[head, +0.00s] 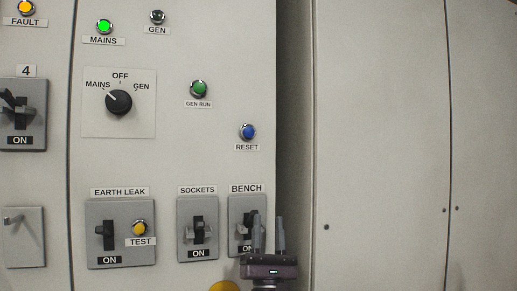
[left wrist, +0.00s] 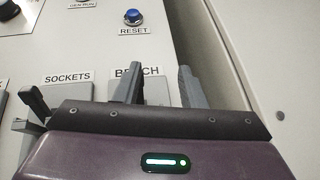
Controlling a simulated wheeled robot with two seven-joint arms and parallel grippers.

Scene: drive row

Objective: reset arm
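My left gripper (head: 268,235) is in front of the panel at the bottom, by the BENCH switch (head: 237,205). Its two grey fingers point up and stand apart with nothing between them. One finger overlaps the BENCH switch in the head view and hides part of it. In the left wrist view the open fingers (left wrist: 158,85) stand in front of the panel, near the BENCH label. The blue RESET button (head: 248,132) is above the gripper, and it also shows in the left wrist view (left wrist: 133,16). My right gripper is in neither view.
The SOCKETS switch (head: 198,238) and EARTH LEAK switch (head: 106,236) with its yellow TEST button (head: 139,228) are left of the gripper. Higher up are the rotary selector (head: 118,102), set toward MAINS, and the green GEN RUN light (head: 199,88). A plain cabinet door (head: 380,130) is to the right.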

